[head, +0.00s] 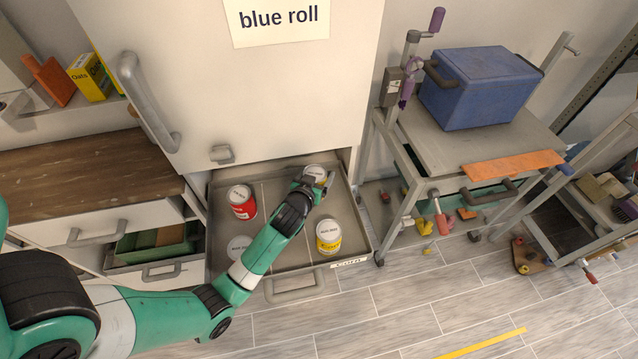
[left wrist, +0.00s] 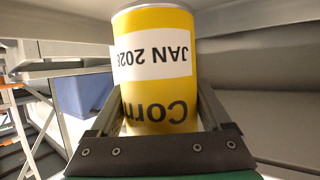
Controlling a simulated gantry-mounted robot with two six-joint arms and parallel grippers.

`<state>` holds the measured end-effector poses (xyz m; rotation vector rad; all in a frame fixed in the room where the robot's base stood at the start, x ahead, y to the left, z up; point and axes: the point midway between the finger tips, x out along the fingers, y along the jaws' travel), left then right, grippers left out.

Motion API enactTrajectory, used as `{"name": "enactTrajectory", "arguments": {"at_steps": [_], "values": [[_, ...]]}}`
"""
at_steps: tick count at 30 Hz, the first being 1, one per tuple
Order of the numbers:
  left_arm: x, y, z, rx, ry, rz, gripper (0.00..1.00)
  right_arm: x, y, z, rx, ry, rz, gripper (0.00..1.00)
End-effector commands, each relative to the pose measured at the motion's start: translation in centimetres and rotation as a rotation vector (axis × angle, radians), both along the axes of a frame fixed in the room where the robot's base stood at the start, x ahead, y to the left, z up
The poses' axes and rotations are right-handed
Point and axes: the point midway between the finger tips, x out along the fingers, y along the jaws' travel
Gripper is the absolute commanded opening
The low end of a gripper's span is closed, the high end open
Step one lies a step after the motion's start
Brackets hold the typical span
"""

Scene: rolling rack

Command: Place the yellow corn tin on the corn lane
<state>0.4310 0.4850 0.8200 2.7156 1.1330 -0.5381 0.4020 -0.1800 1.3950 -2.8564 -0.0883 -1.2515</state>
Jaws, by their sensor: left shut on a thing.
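The yellow corn tin (left wrist: 155,70) is upright between the fingers of my left gripper (head: 318,184), which is shut on it. The left wrist view shows its date label and "Corn" upside down. In the head view the held tin's pale lid (head: 315,171) shows at the back of the right lane of the pulled-out drawer, partly hidden by the gripper. I cannot tell whether it touches the drawer floor. The corn lane (head: 296,256) has a "CORN" label (head: 349,263) on its front edge. Another yellow tin (head: 328,236) stands near its front. My right gripper is not in view.
A cabinet door (head: 250,100) rises just behind the drawer. A cart with a blue cooler (head: 482,88) stands to the right.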

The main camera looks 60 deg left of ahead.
Motion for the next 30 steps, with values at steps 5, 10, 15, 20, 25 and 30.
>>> {"name": "enactTrajectory", "arguments": {"at_steps": [5, 10, 15, 20, 25, 30], "values": [[0.4, 0.3, -2.5, 0.000, 0.001, 0.000, 0.00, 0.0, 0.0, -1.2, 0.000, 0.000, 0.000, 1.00], [0.4, 0.3, -3.6, 0.000, -0.001, -0.001, 0.00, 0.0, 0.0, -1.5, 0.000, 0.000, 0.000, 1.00], [0.4, 0.2, -3.5, 0.001, -0.002, -0.001, 0.00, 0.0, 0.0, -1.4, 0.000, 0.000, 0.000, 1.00], [0.4, 0.2, -3.9, -0.001, 0.001, 0.000, 0.85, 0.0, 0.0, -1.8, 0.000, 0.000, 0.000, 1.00], [0.4, 0.2, -3.9, -0.001, 0.001, 0.000, 1.00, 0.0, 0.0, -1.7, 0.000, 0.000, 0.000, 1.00], [0.4, 0.2, -3.7, -0.001, 0.001, 0.000, 1.00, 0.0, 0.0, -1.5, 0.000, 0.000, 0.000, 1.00]]}}
